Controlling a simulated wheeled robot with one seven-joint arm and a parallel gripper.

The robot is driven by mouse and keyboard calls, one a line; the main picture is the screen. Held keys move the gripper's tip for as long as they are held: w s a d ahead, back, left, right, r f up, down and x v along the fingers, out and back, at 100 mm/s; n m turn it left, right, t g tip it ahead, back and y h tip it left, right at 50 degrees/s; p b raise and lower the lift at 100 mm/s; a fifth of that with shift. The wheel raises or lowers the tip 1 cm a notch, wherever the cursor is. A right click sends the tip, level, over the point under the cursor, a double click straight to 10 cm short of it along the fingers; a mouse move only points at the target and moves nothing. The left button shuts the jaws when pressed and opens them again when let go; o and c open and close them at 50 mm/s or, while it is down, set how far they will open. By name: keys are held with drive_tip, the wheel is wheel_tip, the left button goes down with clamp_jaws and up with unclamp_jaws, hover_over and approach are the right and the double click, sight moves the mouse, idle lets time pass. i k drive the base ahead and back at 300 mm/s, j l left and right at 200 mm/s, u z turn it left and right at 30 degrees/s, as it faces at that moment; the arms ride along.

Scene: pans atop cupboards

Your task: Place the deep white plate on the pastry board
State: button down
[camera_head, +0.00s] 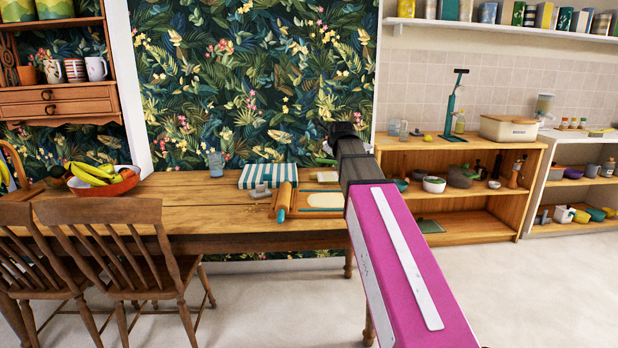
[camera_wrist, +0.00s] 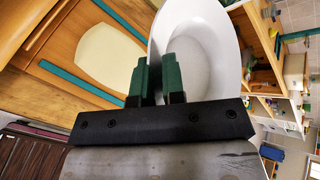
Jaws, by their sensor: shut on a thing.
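In the wrist view my gripper (camera_wrist: 155,78) has its green fingers closed on the near rim of the deep white plate (camera_wrist: 200,45). The plate is held up to the right of the pastry board (camera_wrist: 68,48); part of it is hidden behind the fingers. The wooden board has teal strips and a pale cream oval-like sheet (camera_wrist: 110,55) on it. In the head view this sheet (camera_head: 324,200) shows on the table's right part, left of my magenta arm. The plate cannot be made out in the head view, and my arm hides part of the board's area.
A wooden table (camera_head: 200,205) carries a rolling pin (camera_head: 285,198), a striped teal box-like item (camera_head: 262,175), a glass (camera_head: 215,163) and a fruit bowl (camera_head: 105,186). Chairs (camera_head: 110,225) stand at the front left. An open shelf (camera_head: 480,212) with dishes stands to the right.

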sight(331, 200)
drive_tip(key=i+l, duration=0.1)
drive_tip(key=l, duration=0.5)
drive_tip(key=i+l, duration=0.1)
drive_tip(key=l, duration=0.55)
drive_tip(key=i+l+u, duration=0.1)
drive_tip(key=l, duration=0.5)
drive_tip(key=i+l, duration=0.1)
drive_tip(key=l, duration=0.55)
